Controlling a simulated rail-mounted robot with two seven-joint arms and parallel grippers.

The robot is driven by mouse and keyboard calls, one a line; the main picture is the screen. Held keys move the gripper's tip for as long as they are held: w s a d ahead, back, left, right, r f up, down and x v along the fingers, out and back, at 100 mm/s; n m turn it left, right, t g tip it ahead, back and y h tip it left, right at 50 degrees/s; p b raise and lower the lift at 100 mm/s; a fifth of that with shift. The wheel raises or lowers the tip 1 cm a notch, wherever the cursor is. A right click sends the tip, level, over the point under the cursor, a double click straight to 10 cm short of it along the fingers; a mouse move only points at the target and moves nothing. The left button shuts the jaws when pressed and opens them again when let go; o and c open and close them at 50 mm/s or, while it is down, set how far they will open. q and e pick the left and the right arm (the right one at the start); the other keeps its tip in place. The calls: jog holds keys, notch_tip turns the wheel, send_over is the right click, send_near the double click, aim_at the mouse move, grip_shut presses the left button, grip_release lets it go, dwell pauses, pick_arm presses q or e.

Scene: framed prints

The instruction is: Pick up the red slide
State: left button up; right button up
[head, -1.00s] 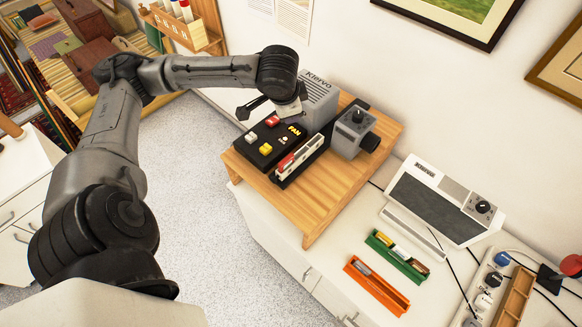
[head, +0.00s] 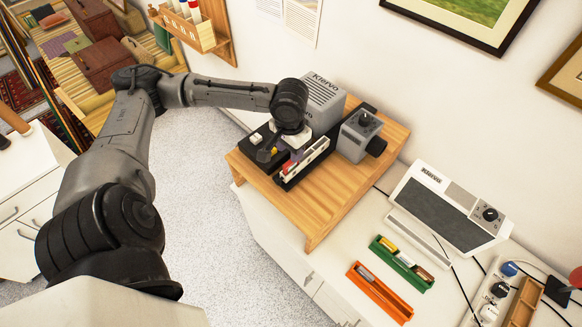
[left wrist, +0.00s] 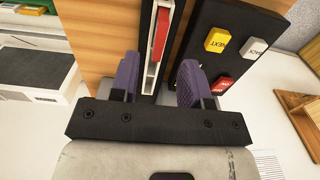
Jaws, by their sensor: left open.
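The red slide (left wrist: 160,35) stands in a narrow white and black slide tray (left wrist: 150,78) in the left wrist view. My left gripper (left wrist: 158,82) is open and empty, with purple pads on either side of the tray's line. The slide appears beyond the fingertips in the wrist view; I cannot tell the height gap. In the head view my left gripper (head: 283,150) is over the tray's near-left end. My right gripper is not in view.
A black control box (left wrist: 230,50) with yellow, white and red buttons lies close beside the right finger. A grey projector (head: 325,98) and a grey knobbed unit (head: 358,135) stand behind on the wooden stand (head: 330,205). Green (head: 402,262) and orange (head: 379,291) trays lie right.

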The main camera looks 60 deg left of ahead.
aim_at(291, 167)
pick_arm(q)
jog(key=shift+w+a+f+b, duration=0.1)
jog(key=shift+f+b, duration=0.3)
jog(key=shift+f, duration=2.8)
grip_shut()
